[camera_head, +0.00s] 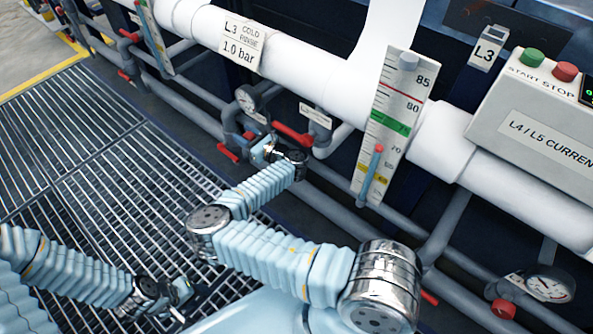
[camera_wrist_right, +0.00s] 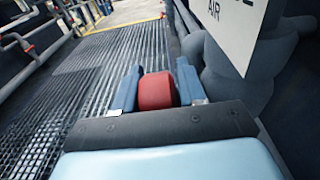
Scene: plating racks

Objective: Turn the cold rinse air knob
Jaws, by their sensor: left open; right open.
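A round red knob (camera_wrist_right: 157,92) sits between the two blue fingers of my right gripper (camera_wrist_right: 157,88) in the right wrist view. The fingers are open, one on each side of it; whether they touch it is unclear. A white sign (camera_wrist_right: 232,25) reading "AIR" hangs at the upper right there. In the head view my right gripper (camera_head: 262,150) is at the grey pipes below the large white pipe, and I cannot clearly make out the knob there. My left gripper (camera_head: 182,292) is open and empty, low over the grating, away from the pipes.
A white level scale (camera_head: 393,125) stands to the right. A control box (camera_head: 540,115) is at far right. The floor grating (camera_head: 80,140) is open at left.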

